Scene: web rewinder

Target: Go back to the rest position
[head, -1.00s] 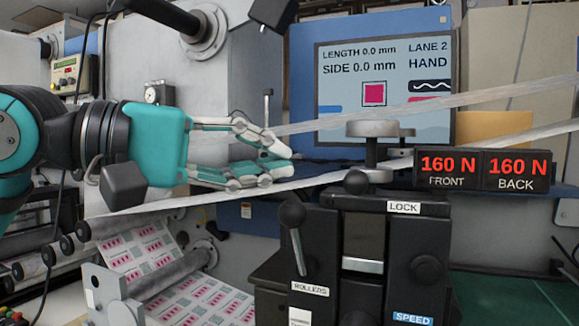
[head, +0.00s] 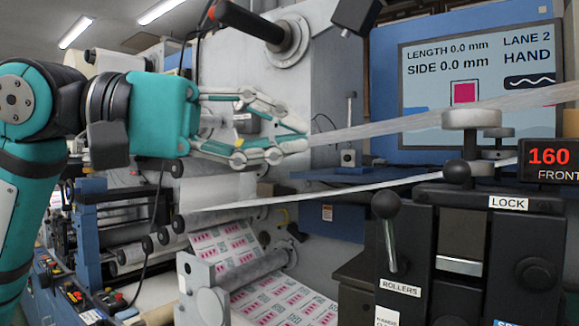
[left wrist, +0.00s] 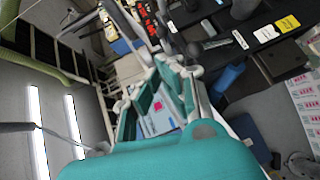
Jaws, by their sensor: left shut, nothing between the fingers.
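My left gripper (head: 306,136) is teal and white and shows in the upper left of the head view, its arm coming in from the left. Its fingers are closed together at the tips, point right and hold nothing. It hangs in the air in front of the grey machine wall, above the printed web (head: 235,243). In the left wrist view, the gripper's fingers (left wrist: 165,85) reach up from the teal palm. My right gripper is not in either view.
The black control box (head: 465,235) with levers and LOCK and ROLLERS labels stands at lower right. Pale web strips (head: 400,125) run from near my left gripper towards it. A screen (head: 480,85) stands behind. A red 160 display (head: 548,157) is at the right edge.

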